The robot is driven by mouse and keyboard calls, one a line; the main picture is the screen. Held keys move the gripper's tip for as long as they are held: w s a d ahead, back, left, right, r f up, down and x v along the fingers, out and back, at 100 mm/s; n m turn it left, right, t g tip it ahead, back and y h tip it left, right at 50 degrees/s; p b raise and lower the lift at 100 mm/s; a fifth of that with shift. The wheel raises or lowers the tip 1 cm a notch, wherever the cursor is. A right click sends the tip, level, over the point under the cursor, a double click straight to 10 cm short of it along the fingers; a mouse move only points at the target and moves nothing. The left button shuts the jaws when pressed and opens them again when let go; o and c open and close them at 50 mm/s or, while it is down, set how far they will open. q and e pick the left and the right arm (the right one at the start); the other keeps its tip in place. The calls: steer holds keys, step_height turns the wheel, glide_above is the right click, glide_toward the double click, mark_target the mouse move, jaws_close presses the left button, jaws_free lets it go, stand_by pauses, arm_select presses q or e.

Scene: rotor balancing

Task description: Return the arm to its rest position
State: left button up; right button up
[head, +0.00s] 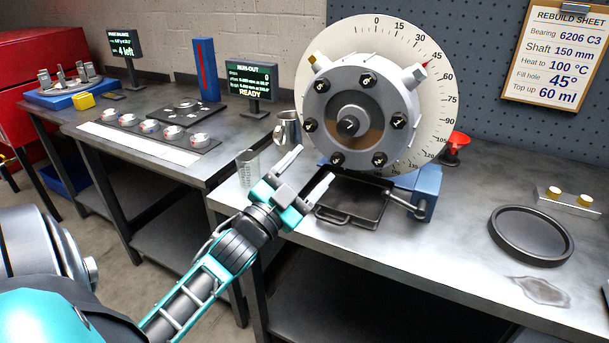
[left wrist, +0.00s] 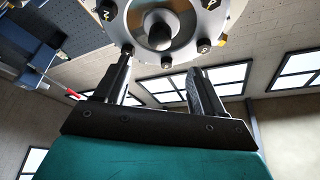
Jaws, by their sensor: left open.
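My left arm reaches in from the lower left of the head view. Its left gripper (head: 305,172) is open and empty, in front of and below the grey rotor housing (head: 358,113) with its dial plate. In the left wrist view the two fingers of the left gripper (left wrist: 160,85) stand apart with nothing between them. The rotor housing (left wrist: 160,25) shows beyond the fingertips there. My right gripper is not in view.
A black drip tray (head: 352,205) lies under the housing, close to the gripper. A metal jug (head: 287,130) and a clear measuring cup (head: 247,167) stand to its left. A round black dish (head: 530,236) is at the right. The bench front between them is clear.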

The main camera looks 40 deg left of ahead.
arm_select(q)
steer(key=shift+s+f, duration=0.1)
steer(key=shift+s, duration=0.3)
steer(key=s+d+f+n+g, duration=0.1)
steer(key=s+d+f+g, duration=0.2)
steer(key=f, duration=0.6)
steer(key=s+d+f+n+g+h, duration=0.1)
steer(key=s+d+f+g, duration=0.3)
steer(key=d+f, duration=0.4)
steer(key=s+d+f+n+g+h, duration=0.1)
steer(key=s+d+f+g, duration=0.3)
steer(key=f, duration=0.7)
steer(key=shift+s+d+f+n, duration=0.15)
steer(key=shift+s+d+n, duration=0.55)
steer(key=shift+s+d, duration=0.45)
steer(key=shift+w, duration=0.15)
steer(key=shift+c, duration=0.4)
